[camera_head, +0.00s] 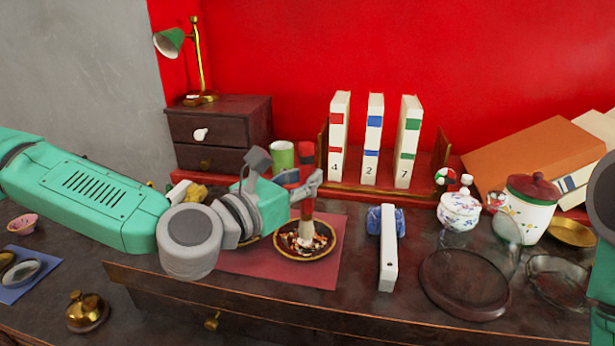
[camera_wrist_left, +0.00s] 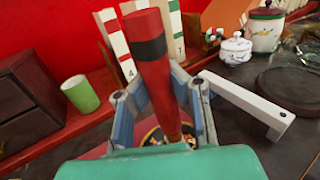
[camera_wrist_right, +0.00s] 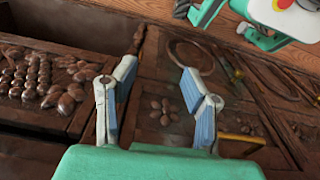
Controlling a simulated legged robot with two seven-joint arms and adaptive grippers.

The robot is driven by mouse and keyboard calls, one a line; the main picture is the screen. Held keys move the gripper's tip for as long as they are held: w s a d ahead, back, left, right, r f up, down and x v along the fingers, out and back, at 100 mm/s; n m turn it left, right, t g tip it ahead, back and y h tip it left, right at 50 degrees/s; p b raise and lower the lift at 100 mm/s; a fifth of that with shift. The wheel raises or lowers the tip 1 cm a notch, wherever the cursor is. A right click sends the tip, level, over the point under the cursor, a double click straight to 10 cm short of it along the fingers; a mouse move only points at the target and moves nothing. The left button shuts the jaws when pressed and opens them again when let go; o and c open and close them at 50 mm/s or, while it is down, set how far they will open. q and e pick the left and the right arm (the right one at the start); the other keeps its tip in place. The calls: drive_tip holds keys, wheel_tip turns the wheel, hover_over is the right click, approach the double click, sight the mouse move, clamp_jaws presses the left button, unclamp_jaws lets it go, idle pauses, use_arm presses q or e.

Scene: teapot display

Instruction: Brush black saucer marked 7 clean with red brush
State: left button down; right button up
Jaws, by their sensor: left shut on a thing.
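My left gripper (camera_head: 304,186) is shut on the red brush (camera_head: 307,209), which stands almost upright. In the left wrist view the brush's red handle with a black band (camera_wrist_left: 150,50) rises between the fingers. The brush's pale bristles reach down into a dark saucer with a gold rim (camera_head: 303,259), among reddish and whitish bits. The saucer lies on a red mat (camera_head: 325,272); no number on it is readable. My right gripper (camera_wrist_right: 152,95) is open and empty in the right wrist view, above dark wooden compartments.
A white bar-shaped object (camera_head: 388,255) and a blue block (camera_head: 375,221) stand right of the mat. Books marked 4, 2 and 7 stand behind. A green cup (camera_head: 282,156), a floral pot (camera_head: 459,211), a lidded jar (camera_head: 530,210) and a dark round plate (camera_head: 464,290) are around.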

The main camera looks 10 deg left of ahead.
use_arm(q)
drive_tip(key=shift+f+b, duration=0.85)
drive_tip(key=shift+f, duration=0.1)
